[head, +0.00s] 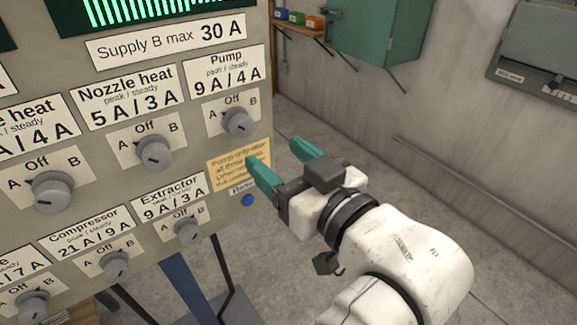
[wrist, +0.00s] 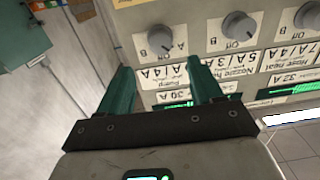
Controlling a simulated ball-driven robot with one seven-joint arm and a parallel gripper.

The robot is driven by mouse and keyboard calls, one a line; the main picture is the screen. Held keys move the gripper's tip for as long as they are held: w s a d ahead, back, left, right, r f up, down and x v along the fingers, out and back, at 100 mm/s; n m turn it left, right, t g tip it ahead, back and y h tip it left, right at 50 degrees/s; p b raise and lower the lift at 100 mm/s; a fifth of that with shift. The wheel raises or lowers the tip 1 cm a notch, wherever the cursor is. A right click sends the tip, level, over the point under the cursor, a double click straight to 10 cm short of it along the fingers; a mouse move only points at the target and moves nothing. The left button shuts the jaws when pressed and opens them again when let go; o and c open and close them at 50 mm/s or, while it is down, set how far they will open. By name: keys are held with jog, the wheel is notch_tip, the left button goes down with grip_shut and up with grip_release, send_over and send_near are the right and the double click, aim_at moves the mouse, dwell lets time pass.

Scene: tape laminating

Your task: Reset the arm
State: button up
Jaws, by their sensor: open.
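My gripper (head: 278,163) is open and empty, its two teal fingers apart, in front of the lower right edge of the grey control panel (head: 268,60). One finger overlaps the yellow note (head: 232,168) in the head view; I cannot tell whether it touches. In the wrist view the open gripper (wrist: 165,82) faces the panel, seen upside down. The Pump knob (head: 237,121) is up and left of the fingers and also shows in the wrist view (wrist: 160,40). The Extractor knob (head: 188,231) is lower left. My white arm comes in from the lower right.
The Nozzle heat knob (head: 155,152) and Compressor knob (head: 115,264) sit further left. A blue button (head: 248,200) is below the note. A teal cabinet (head: 372,40) and a grey box (head: 535,55) hang on the back wall. The floor right of the panel looks clear.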

jog(key=shift+v, duration=0.8)
jog(key=s+d+f+m+g+h, duration=0.25)
jog(key=d+f, duration=0.45)
jog(key=f, duration=0.4)
jog(key=s+d+f+m+g+h, duration=0.15)
jog(key=d+f+g+h, duration=0.35)
jog(key=f, duration=0.6)
jog(key=s+d+f+m+g+h, duration=0.1)
jog(key=s+d+f+g, duration=0.2)
jog(key=s+d+f, duration=0.4)
jog(key=s+d+f+m+g+h, duration=0.2)
jog(key=s+d+f+g, duration=0.1)
jog(key=s+d+f, duration=0.4)
jog(key=s+f, duration=0.3)
jog(key=s, duration=0.4)
jog(key=shift+s+d, duration=0.2)
